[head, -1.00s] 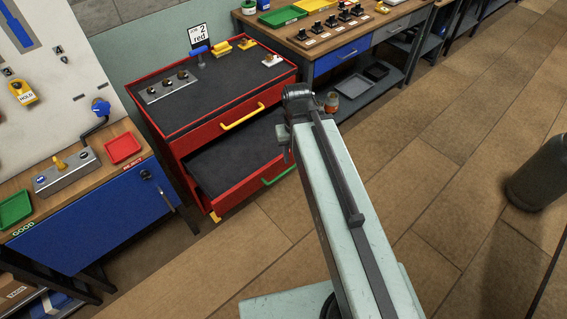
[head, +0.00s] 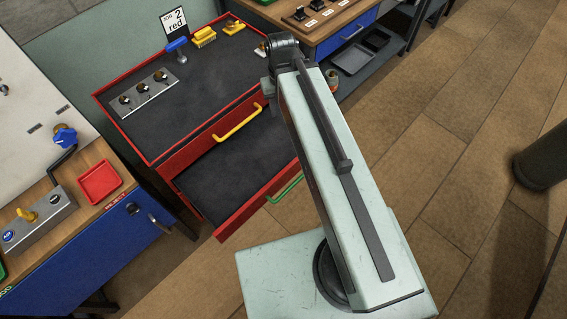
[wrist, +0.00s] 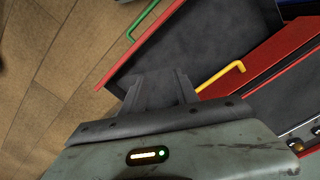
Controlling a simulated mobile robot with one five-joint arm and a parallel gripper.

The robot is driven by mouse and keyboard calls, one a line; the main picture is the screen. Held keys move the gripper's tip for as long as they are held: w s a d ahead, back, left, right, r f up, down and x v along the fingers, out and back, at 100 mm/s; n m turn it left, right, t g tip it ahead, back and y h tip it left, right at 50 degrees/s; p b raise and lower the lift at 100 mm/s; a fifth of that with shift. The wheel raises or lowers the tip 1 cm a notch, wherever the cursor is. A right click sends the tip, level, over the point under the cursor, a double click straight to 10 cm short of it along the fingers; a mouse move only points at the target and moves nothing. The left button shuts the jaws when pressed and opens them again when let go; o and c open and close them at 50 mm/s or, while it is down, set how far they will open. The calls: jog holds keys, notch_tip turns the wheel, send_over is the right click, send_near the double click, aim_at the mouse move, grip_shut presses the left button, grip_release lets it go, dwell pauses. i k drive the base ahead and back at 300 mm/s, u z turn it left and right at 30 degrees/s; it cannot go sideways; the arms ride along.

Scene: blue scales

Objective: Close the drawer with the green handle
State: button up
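The drawer with the green handle is the lower drawer (head: 238,219) of a red cabinet (head: 150,162). It stands pulled out, empty, its dark floor visible. Its green handle (head: 286,189) is partly covered by my arm in the head view. In the wrist view the drawer's red front edge (wrist: 140,45) and green handle (wrist: 143,19) are at the top. My gripper (wrist: 160,84) has its two fingers apart with nothing between them. In the picture it overlaps the open drawer's near part; I cannot tell whether it touches. In the head view the gripper is hidden behind my arm.
The upper drawer with a yellow handle (head: 237,123) is shut. Blue and yellow items and a knob panel (head: 143,92) sit on the cabinet top. A workbench with a red tray (head: 99,182) stands left, another bench behind. A dark cylinder (head: 543,162) stands right on open floor.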

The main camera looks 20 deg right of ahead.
aim_at(232, 180)
jog(key=z, duration=1.15)
jog(key=k, duration=2.05)
jog(key=u, duration=1.8)
jog(key=i, duration=1.05)
jog(key=z, duration=0.1)
